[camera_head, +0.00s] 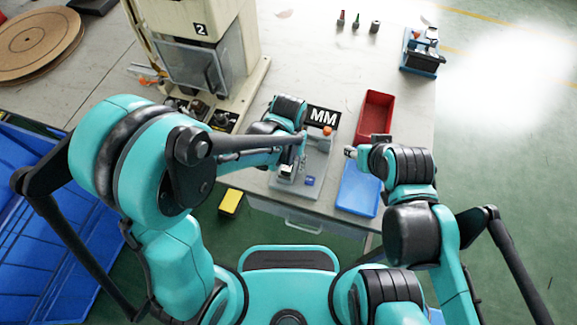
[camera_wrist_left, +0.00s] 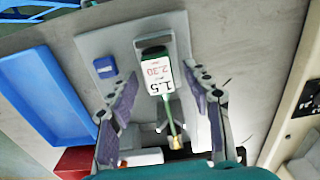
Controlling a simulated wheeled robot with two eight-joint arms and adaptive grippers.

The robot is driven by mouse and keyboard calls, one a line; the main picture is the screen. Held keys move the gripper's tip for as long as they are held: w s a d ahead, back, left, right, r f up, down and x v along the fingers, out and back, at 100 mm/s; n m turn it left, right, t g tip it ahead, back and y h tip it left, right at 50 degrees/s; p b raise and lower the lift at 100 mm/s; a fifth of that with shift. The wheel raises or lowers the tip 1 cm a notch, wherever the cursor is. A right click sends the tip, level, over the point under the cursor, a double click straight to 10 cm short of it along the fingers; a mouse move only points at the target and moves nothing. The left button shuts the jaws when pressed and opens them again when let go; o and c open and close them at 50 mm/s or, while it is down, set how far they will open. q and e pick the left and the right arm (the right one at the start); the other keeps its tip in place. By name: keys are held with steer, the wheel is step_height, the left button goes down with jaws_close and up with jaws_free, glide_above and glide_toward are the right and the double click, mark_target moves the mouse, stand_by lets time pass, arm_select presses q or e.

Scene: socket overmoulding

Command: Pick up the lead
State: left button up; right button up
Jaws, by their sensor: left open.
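My left gripper (camera_head: 303,150) is over the grey fixture (camera_head: 318,160) on the bench. In the left wrist view its two fingers (camera_wrist_left: 168,112) are apart, with nothing clamped between them. A green piece with a white label reading 1.5 and 2.20 (camera_wrist_left: 158,80) lies on the fixture between and beyond the fingers. A thin green stem with a brass-coloured end (camera_wrist_left: 175,143) runs from it toward the gripper. I cannot tell whether this piece is the lead. My right gripper (camera_head: 351,152) is beside the blue tray; its jaws are too small to read.
A small blue block (camera_head: 309,181) sits on the fixture. The blue tray (camera_head: 358,190) and red bin (camera_head: 373,113) are to its right. A black MM sign (camera_head: 323,117) stands behind. The machine marked 2 (camera_head: 205,55) is at the left.

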arm_select(q)
steer(key=shift+r, duration=0.1)
jaws_close()
